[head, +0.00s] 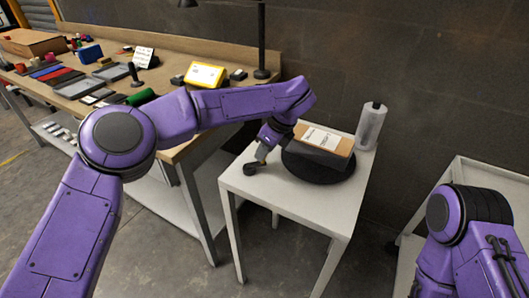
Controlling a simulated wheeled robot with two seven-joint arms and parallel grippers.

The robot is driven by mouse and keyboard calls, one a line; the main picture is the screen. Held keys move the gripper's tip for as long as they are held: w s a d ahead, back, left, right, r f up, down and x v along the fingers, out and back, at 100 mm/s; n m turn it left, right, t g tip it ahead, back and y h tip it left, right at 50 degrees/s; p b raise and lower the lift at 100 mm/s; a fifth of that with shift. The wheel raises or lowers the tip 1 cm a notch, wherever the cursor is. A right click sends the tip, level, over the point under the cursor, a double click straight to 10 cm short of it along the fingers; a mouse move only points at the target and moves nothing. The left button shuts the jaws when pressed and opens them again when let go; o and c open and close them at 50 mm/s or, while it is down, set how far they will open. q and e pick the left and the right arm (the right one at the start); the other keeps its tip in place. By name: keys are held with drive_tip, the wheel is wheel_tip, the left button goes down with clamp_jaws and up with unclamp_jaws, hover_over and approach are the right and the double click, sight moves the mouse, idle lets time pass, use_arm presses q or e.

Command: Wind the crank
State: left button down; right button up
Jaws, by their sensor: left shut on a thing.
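A small pale table (236,186) stands in the middle of the head view. On it sits a round black base (318,174) that carries a brown block with a white label (322,138). A dark crank (252,168) shows at the table's left side, low at its top edge. My left gripper (262,153) reaches down from above and is shut on the crank's handle, which it mostly hides. How the crank joins the base cannot be made out. My right arm shows at the lower right, with its gripper out of view.
A grey cylinder (371,127) stands at the table's back right corner. A long wooden workbench (170,155) with trays, a yellow device (205,75) and a lamp stand (261,45) lies behind and left. Another pale table (485,175) is at the right. Open floor shows in front.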

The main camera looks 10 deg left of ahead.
use_arm(q)
drive_tip(key=shift+w+a+n+g, duration=0.1)
drive_tip(key=shift+w+n+g, duration=0.15)
drive_tip(key=shift+n, duration=0.35)
drive_tip(key=shift+w+a+n+g, duration=0.1)
drive_tip(key=shift+w+n+g, duration=0.1)
drive_tip(key=shift+n, duration=0.4)
drive_tip(key=shift+w, duration=0.1)
drive_tip(key=c, duration=0.9)
unclamp_jaws()
drive_tip(key=shift+c, duration=0.2)
drive_tip(key=shift+r, duration=0.1)
drive_tip(key=p+v, duration=0.2)
drive_tip(key=v, duration=0.8)
drive_tip(key=shift+d, duration=0.15)
drive_tip(key=shift+r, duration=0.1)
